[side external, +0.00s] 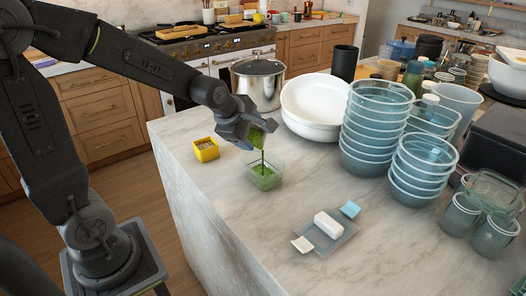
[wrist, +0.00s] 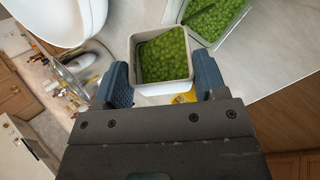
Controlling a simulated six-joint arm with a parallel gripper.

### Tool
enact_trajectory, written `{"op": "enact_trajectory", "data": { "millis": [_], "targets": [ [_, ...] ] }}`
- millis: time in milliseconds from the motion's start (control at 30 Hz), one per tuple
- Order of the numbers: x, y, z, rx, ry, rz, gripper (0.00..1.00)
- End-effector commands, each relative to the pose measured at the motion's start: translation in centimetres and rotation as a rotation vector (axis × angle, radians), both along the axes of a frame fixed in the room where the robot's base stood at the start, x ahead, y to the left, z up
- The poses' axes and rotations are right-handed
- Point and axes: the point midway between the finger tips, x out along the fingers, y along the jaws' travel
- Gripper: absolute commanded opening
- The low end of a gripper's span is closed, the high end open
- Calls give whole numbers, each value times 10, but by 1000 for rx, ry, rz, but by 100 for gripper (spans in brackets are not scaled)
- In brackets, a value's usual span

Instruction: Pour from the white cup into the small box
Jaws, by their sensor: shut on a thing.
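My gripper (side external: 243,128) is above the counter, shut on the white cup (wrist: 162,88). In the wrist view the cup is square with a pale rim, sits between both fingers and holds many small green pieces. In the side view the cup is tilted and mostly hidden by my gripper. A thin green stream runs from it down into the small box (side external: 267,187). This clear box stands on the counter below the cup with green pieces in it. It also shows in the wrist view (wrist: 203,41), partly cut off by the top edge.
A yellow box (side external: 206,155) stands left of the small box. White bowls (side external: 312,128) and a steel pot (side external: 258,84) are behind. Stacked clear bowls (side external: 372,140) stand to the right. A tray (side external: 327,243) with a white block lies in front. The counter between is clear.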

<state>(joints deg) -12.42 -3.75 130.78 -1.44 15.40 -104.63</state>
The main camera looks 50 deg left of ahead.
Motion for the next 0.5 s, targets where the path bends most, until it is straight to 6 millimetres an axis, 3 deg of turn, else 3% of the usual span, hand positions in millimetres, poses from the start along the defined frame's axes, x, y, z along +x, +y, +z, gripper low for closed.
{"op": "enact_trajectory", "data": {
  "millis": [500],
  "targets": [
    [1,-4,2,66,10,1,40]
  ]
}}
